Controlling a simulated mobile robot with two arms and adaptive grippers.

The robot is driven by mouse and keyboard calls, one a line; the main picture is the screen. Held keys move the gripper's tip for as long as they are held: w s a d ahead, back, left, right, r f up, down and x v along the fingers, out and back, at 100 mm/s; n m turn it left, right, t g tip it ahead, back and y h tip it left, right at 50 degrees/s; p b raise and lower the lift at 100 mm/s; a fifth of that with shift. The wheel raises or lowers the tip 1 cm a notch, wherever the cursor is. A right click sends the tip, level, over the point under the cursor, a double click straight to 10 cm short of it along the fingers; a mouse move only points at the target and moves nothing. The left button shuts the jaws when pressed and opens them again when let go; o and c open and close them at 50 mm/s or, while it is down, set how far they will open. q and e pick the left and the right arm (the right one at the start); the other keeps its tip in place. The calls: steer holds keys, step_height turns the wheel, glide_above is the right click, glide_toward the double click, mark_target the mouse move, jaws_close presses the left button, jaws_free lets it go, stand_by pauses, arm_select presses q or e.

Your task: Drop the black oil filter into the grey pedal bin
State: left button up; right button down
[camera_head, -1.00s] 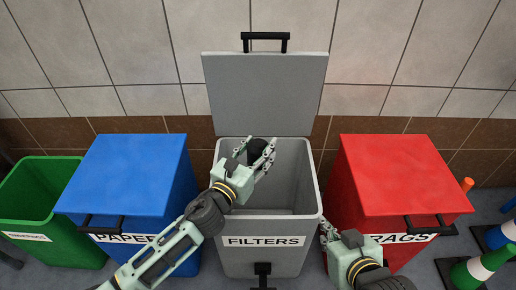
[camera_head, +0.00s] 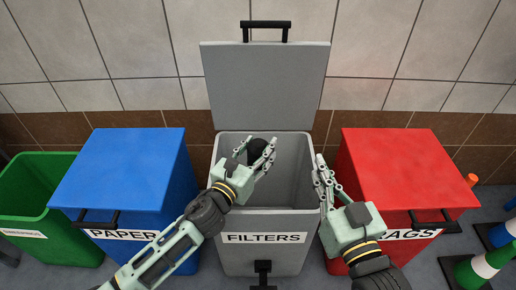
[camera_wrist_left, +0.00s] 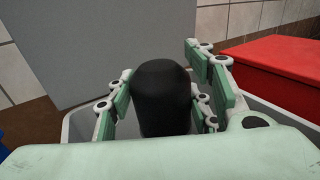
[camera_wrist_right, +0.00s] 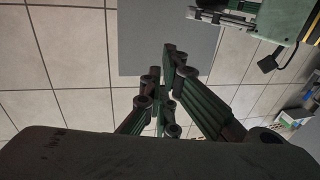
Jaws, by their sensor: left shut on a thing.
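The black oil filter (camera_head: 257,148) is held between the fingers of my left gripper (camera_head: 264,155), over the open grey pedal bin (camera_head: 299,170) marked FILTERS. The left wrist view shows the filter (camera_wrist_left: 165,100) with its rounded dark end up and fingers on both sides. The bin's lid (camera_head: 266,85) stands open against the wall, and its black pedal (camera_head: 263,268) is at the front base. My right gripper (camera_head: 321,170) is beside the bin's right rim; its fingers look closed together and empty in the right wrist view (camera_wrist_right: 163,60).
A blue PAPER bin (camera_head: 125,165) stands to the left and a red RAGS bin (camera_head: 400,165) to the right, both with lids down. An open green bin (camera_head: 40,185) is at far left. Striped cones (camera_head: 485,268) stand at lower right.

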steer(key=shift+a+r+t, duration=0.1)
steer(key=shift+r+t, duration=0.4)
steer(key=shift+r, duration=0.25)
arm_select(q)
steer(key=o, duration=1.5)
steer(key=shift+f, duration=0.1)
steer(key=shift+s+a+f, duration=0.1)
steer(key=shift+s+a, duration=0.05)
steer(key=shift+s, duration=0.05)
steer(key=v, duration=1.1)
steer(key=shift+s, duration=0.25)
